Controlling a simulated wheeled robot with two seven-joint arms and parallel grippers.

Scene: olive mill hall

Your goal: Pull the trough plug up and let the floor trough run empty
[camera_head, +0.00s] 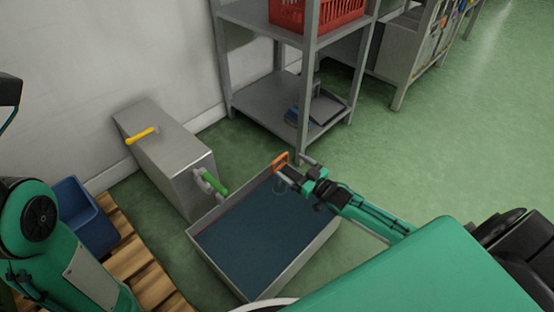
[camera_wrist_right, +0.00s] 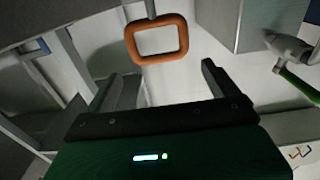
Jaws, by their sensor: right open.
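The floor trough (camera_head: 303,258) is a low metal basin holding dark blue liquid. An orange loop handle (camera_head: 281,160), which looks like the plug's pull, stands at its far corner. In the right wrist view the orange handle (camera_wrist_right: 157,59) hangs on a thin grey rod, just beyond and between my fingertips. My right gripper (camera_head: 296,167) is open beside the handle, its fingers (camera_wrist_right: 157,74) apart with nothing between them. The plug's lower end is not clearly visible. My left arm shows at the left edge; its gripper is not seen.
A metal cabinet (camera_head: 165,160) with a yellow lever (camera_head: 139,136) stands left of the trough, with a green-handled valve (camera_head: 214,184) by the rim. A grey shelf (camera_head: 265,100) holding a red crate (camera_head: 315,12) stands behind. A blue bin (camera_head: 85,215) sits on a pallet. Floor at right is clear.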

